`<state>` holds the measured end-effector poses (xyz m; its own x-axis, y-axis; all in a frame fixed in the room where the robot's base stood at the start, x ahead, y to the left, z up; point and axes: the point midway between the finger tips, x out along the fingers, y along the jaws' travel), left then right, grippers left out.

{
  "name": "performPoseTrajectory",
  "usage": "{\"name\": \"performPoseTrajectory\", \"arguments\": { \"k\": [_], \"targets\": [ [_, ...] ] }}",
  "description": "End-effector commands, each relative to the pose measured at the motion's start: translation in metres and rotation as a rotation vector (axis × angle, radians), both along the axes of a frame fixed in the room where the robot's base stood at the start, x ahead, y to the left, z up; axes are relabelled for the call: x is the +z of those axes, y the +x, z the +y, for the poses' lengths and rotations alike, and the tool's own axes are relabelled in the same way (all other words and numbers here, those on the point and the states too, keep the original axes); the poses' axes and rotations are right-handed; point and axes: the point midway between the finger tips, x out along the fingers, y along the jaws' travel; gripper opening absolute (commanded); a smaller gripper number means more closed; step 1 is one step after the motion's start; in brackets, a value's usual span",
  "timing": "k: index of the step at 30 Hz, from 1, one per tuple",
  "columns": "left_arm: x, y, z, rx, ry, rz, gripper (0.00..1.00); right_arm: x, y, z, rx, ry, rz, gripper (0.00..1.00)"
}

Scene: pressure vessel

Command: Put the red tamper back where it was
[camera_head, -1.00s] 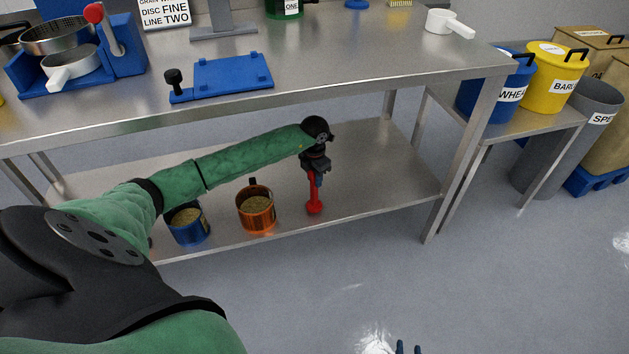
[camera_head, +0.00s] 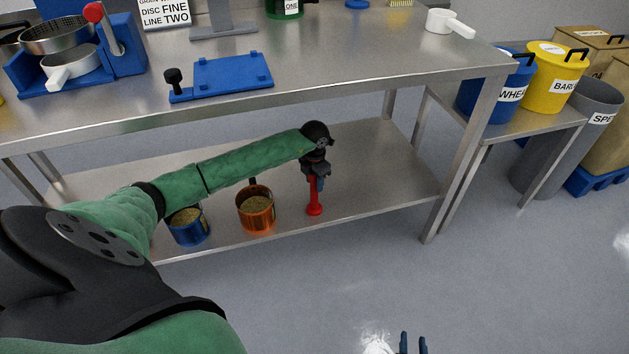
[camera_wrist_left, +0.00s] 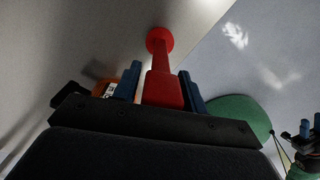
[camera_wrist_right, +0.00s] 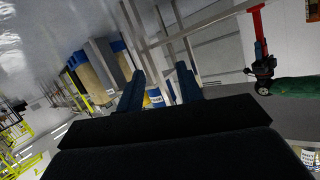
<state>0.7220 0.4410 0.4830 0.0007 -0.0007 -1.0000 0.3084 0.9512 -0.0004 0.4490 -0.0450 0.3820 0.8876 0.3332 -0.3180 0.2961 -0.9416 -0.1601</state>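The red tamper (camera_head: 315,198) stands about upright on the lower shelf near its front edge, round base down. My left gripper (camera_head: 318,182) is above it, pointing down, with its blue fingers on both sides of the handle. In the left wrist view the tamper (camera_wrist_left: 162,88) lies between the spread fingers (camera_wrist_left: 160,82), with narrow gaps beside the handle; the base appears to rest on the shelf. My right gripper (camera_head: 413,344) is open and empty at the bottom of the head view. Its spread fingers also show in the right wrist view (camera_wrist_right: 160,85).
A copper can (camera_head: 256,212) and a blue can (camera_head: 188,228) stand left of the tamper on the lower shelf (camera_head: 390,180). The tabletop is above my left forearm, and a table leg (camera_head: 462,150) stands to the right. The shelf right of the tamper is clear.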

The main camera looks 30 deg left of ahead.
Motion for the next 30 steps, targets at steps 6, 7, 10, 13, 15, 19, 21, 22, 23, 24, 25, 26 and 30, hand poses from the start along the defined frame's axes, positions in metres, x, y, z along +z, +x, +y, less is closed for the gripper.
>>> {"name": "performPoseTrajectory", "arguments": {
  "k": [6,7,10,13,15,19,21,22,23,24,25,26,30],
  "targets": [
    [0.0,0.0,0.0,0.0,0.0,0.0,0.52,0.001,0.0,0.0,0.0,0.0,-0.001,0.36],
    [0.0,0.0,0.0,0.0,0.0,0.0,0.52,0.001,0.0,0.0,0.0,-0.001,-0.001,0.36],
    [0.0,0.0,0.0,0.0,0.0,0.0,0.52,0.001,0.0,0.0,0.0,-0.001,-0.001,0.36],
    [0.001,0.0,0.0,0.0,0.0,0.0,0.52,0.0,0.0,0.0,0.001,-0.001,0.004,0.36],
    [0.003,0.0,0.0,0.0,0.0,0.0,0.52,-0.002,-0.001,0.0,0.002,-0.003,0.016,0.36],
    [0.027,0.001,0.001,-0.001,0.001,-0.003,0.52,-0.015,-0.007,-0.001,0.006,-0.013,0.062,0.36],
    [0.04,0.001,0.001,-0.001,0.002,-0.003,0.52,-0.025,-0.012,-0.002,0.009,-0.021,0.095,0.36],
    [0.046,0.001,0.001,-0.001,0.002,-0.003,0.52,-0.03,-0.014,-0.002,0.011,-0.024,0.111,0.36],
    [0.052,0.001,0.0,-0.001,0.001,-0.003,0.52,-0.036,-0.017,-0.003,0.012,-0.028,0.126,0.36],
    [0.06,0.001,0.0,-0.001,0.001,-0.003,0.52,-0.044,-0.022,-0.003,0.014,-0.033,0.149,0.36],
    [0.066,0.001,0.001,0.0,0.002,-0.004,0.52,-0.049,-0.025,-0.003,0.016,-0.036,0.163,0.36],
    [0.071,0.001,0.001,0.0,0.002,-0.003,0.52,-0.053,-0.028,-0.004,0.016,-0.039,0.175,0.36],
    [0.096,0.001,0.0,-0.001,0.001,-0.003,0.52,-0.071,-0.043,-0.004,0.021,-0.047,0.233,0.36]
  ]
}}
